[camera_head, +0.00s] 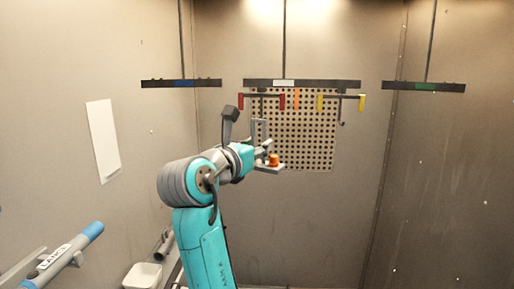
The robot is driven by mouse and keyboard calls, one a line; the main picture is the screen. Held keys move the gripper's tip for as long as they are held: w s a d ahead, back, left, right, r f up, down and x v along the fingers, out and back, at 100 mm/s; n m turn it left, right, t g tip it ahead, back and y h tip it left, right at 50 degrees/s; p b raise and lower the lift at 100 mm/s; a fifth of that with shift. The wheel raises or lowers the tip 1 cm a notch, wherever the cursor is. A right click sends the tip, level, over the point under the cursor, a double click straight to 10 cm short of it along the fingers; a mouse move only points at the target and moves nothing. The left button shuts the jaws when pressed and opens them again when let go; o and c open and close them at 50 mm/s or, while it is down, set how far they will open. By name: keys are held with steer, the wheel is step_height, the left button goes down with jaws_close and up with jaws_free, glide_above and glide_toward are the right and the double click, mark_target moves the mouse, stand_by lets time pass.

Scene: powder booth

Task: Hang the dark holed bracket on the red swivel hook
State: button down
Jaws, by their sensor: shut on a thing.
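My gripper (263,150) is held up in front of the back wall, left of centre. It is shut on a grey angled piece (259,130), seemingly the bracket, with an upright part and a flat lower part. Its holes cannot be made out. A small orange cylinder (273,160) shows at the flat part.
A yellow-tagged hook (320,103) hangs right of the red one, with an orange strip (296,98) between. The middle bar (340,84) hangs between blue-marked (181,83) and green-marked (424,87) bars. A perforated panel (310,140) is behind. A white bin (143,276) stands lower left.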

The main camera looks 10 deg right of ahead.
steer(key=w+d, duration=0.2)
steer(key=w, duration=0.4)
steer(key=shift+w+f, duration=0.2)
steer(key=shift+w, duration=0.2)
steer(key=shift+w+d, duration=0.1)
stand_by(0.5)
steer(key=shift+w+d, duration=0.25)
steer(key=shift+w, duration=0.45)
steer(key=shift+w+d, duration=0.2)
steer(key=shift+w, duration=0.5)
steer(key=shift+w+d, duration=0.25)
steer(key=shift+w, duration=0.45)
steer(key=shift+f, duration=0.7)
steer(key=c, duration=0.7)
jaws_free()
